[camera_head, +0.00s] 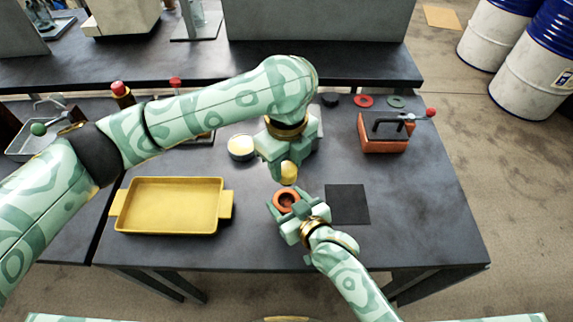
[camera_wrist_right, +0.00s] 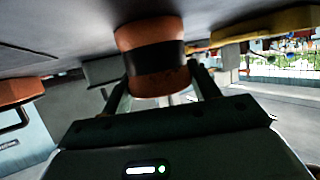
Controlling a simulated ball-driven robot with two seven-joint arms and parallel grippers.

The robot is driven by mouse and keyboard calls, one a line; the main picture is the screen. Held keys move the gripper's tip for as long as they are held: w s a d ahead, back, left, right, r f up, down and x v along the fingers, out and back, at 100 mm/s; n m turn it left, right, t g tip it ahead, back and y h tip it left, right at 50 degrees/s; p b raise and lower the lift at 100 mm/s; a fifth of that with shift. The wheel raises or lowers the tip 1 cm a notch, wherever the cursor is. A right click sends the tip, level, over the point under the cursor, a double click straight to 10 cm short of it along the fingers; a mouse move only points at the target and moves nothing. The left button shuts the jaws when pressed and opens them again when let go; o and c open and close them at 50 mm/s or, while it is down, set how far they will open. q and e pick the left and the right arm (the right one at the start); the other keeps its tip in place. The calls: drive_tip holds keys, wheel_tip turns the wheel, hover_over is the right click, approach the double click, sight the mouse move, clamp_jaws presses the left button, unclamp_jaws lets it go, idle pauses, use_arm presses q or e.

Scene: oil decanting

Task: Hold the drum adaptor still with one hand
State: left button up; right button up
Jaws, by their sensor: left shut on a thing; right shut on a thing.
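The drum adaptor (camera_head: 287,201) looks like an orange, hollow, ring-topped piece, upright at the table's front middle. In the right wrist view it is an orange cylinder with a dark band (camera_wrist_right: 150,62), between two fingers. My right gripper (camera_head: 289,208) is shut on it. My left gripper (camera_head: 286,165) is just behind and above it, pointing down, shut on a small rounded yellow piece (camera_head: 289,172). Most of that piece is hidden by the gripper. I cannot tell whether the yellow piece touches the adaptor.
A yellow tray (camera_head: 170,205) lies at left and a black square mat (camera_head: 347,204) at right. Behind are a red box with a black handle (camera_head: 385,138), a red ring (camera_head: 363,101), a green ring (camera_head: 397,101) and a round tin (camera_head: 241,148). The right front tabletop is clear.

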drive_tip(key=o, duration=1.3)
drive_tip(key=shift+o, duration=0.2)
